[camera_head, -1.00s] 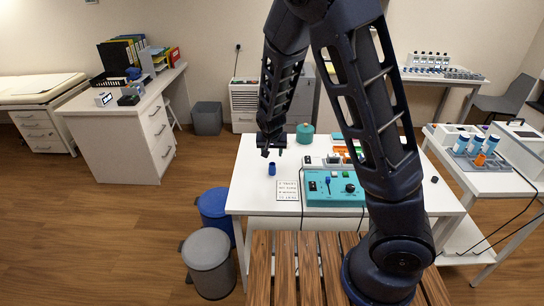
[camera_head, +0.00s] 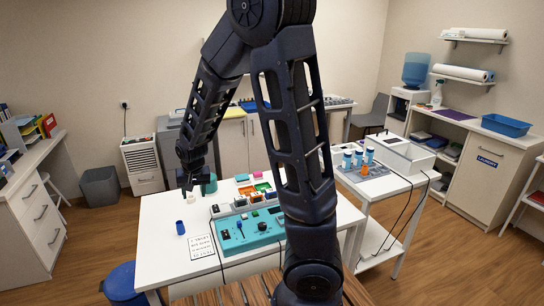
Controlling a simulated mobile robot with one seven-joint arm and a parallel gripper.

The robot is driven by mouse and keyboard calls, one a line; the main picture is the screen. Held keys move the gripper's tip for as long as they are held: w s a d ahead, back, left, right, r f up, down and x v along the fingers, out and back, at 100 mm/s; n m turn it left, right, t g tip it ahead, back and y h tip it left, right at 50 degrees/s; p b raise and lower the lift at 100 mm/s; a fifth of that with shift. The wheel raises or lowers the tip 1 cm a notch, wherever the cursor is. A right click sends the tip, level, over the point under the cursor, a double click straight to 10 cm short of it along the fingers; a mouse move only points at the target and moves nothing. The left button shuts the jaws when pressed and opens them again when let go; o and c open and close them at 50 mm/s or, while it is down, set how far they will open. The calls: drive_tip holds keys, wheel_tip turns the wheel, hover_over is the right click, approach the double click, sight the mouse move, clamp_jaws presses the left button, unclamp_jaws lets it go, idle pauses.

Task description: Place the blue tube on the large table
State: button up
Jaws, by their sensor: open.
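A small blue tube (camera_head: 180,227) stands upright on the left part of the white table (camera_head: 160,252) in front of me. My gripper (camera_head: 190,189) is above the back left part of this table, behind the tube and apart from it. Its fingers are small and dark in this view; it is open and I see nothing held in it. A small white object (camera_head: 191,199) shows just below the fingers. Several bottles with blue labels or bodies (camera_head: 358,158) stand in a grey rack on the side table at right.
My arm hides part of the table's right side.

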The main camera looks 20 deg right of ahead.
drive_tip(key=s+d+r+t, duration=0.1)
drive_tip(key=s+d+r, duration=1.9)
drive_tip(key=d, duration=0.2)
drive_tip(key=shift+s+d+n+t+h, duration=0.3)
drive_tip(key=shift+s+d+h, duration=0.05)
drive_tip(key=shift+h, duration=0.05)
drive_tip(key=shift+r, duration=0.1)
idle(0.3)
